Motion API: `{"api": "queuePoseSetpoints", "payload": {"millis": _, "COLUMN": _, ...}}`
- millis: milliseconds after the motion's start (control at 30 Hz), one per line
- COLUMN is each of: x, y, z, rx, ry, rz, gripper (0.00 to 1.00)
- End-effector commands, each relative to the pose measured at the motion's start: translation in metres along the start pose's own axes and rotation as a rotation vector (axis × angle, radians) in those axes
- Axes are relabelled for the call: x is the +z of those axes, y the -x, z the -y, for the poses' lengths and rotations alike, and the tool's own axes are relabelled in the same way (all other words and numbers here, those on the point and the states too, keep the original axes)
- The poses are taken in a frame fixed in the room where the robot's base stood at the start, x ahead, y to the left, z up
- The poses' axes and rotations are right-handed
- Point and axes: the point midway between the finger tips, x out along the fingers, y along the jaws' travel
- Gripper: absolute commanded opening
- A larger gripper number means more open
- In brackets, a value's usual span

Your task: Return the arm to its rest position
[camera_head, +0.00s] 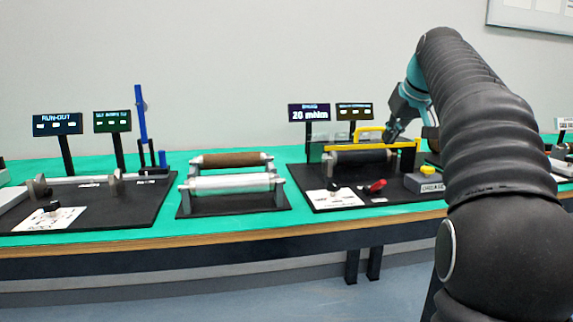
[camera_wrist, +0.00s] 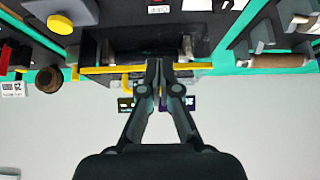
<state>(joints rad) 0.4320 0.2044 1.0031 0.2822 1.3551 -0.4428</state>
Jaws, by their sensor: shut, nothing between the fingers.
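My arm reaches from the right side of the head view toward the station with the yellow bar. My gripper (camera_head: 392,135) is beside the yellow frame (camera_head: 408,145), above the back of that station. In the wrist view my gripper (camera_wrist: 163,65) is shut and empty, with its fingertips close to the yellow bar (camera_wrist: 105,70). I cannot tell whether they touch it. The dark roller (camera_head: 358,157) lies under the yellow frame.
A station with two rollers (camera_head: 230,184) stands left of the gripper, and a run-out station (camera_head: 145,195) is at far left. Small displays (camera_head: 309,112) rise on posts behind. A yellow button (camera_head: 427,170) sits on a grey box. Open air lies above the bench.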

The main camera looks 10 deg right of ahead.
Motion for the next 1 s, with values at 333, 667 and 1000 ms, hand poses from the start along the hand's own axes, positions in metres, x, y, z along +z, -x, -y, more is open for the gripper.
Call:
{"api": "queuePoseSetpoints", "payload": {"millis": 333, "x": 0.078, "y": 0.010, "z": 0.081, "rx": -0.001, "ry": -0.032, "rz": 0.049, "gripper": 0.00}}
{"api": "queuePoseSetpoints", "payload": {"millis": 667, "x": 0.214, "y": 0.003, "z": 0.153, "rx": 0.010, "ry": -0.046, "rz": 0.099, "gripper": 0.00}}
{"api": "queuePoseSetpoints", "payload": {"millis": 1000, "x": 0.372, "y": -0.026, "z": 0.194, "rx": 0.019, "ry": -0.033, "rz": 0.138, "gripper": 0.00}}
